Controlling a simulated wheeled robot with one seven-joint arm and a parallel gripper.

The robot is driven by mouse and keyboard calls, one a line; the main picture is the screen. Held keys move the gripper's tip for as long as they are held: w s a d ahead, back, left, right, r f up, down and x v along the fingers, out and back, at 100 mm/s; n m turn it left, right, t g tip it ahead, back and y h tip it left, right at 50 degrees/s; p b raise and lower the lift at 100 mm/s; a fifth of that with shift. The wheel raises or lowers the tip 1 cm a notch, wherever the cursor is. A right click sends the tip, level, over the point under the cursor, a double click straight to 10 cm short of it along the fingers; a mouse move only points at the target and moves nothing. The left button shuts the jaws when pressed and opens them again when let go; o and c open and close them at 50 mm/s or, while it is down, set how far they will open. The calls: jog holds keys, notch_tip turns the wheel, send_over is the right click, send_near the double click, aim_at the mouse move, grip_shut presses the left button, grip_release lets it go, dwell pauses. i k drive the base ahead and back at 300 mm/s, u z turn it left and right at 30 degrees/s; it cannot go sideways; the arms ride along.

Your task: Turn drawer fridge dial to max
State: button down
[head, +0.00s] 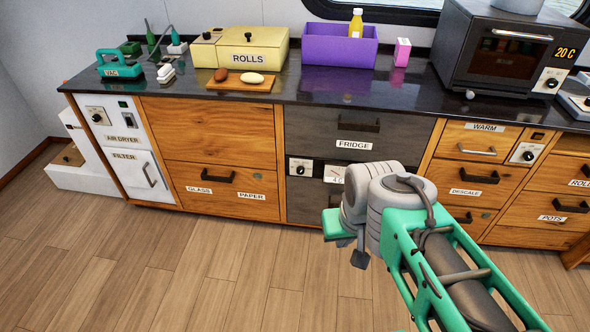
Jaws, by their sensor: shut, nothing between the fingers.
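The drawer fridge (350,128) is a dark grey wood drawer front under the counter, labelled FRIDGE. Below the label, a white panel (300,163) carries its dial, a small round black knob (300,170). The dial's exact pointer setting is too small to read. My gripper (360,260) is dark and small at the end of my green and grey arm, in front of the fridge's lower part. It is shut and empty, below and right of the dial, apart from it.
Other dials sit on the air dryer (98,116), the warming drawer panel (527,153) and the oven (548,83). The fridge's dark handle (358,125) juts out above the dial. Wooden drawers (222,188) flank the fridge. The floor (180,270) in front is clear.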

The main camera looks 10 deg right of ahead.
aim_at(300, 171)
jog(key=u, duration=1.7)
jog(key=i, duration=1.75)
jog(key=z, duration=1.65)
